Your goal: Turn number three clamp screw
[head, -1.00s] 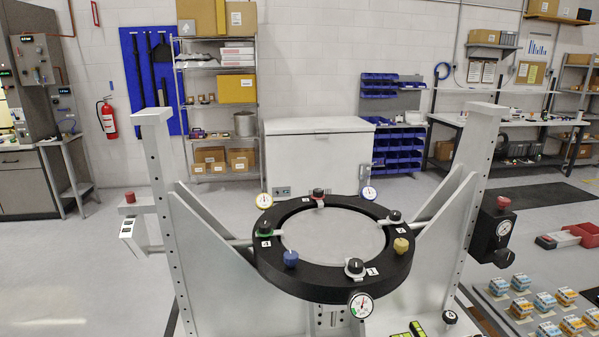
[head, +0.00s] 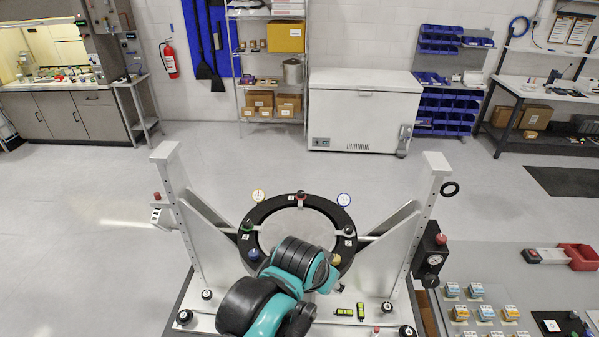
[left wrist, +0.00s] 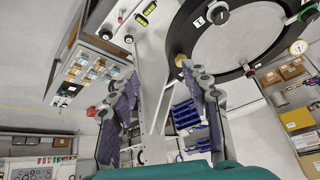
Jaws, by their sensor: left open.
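A black ring fixture (head: 257,216) around a pale disc (head: 290,227) stands between two grey uprights. It carries black-knobbed clamp screws: a green-based one at left (head: 247,226), a red-based one at the back (head: 300,195) and one at right (head: 348,231). I cannot read their number labels surely. My teal and black arm covers the ring's front. In the left wrist view, my left gripper (left wrist: 158,75) is open and empty, its purple-padded fingers apart below the ring (left wrist: 187,40). A yellow knob (left wrist: 181,59) shows near the right fingertip. My right gripper is not in view.
Dial gauges (head: 258,196) stand at the ring's back edge. Slanted braces and uprights (head: 182,220) flank it. A black box with a gauge (head: 432,255) hangs on the right upright. A table with small boxed parts (head: 485,312) lies at right. The floor behind is clear.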

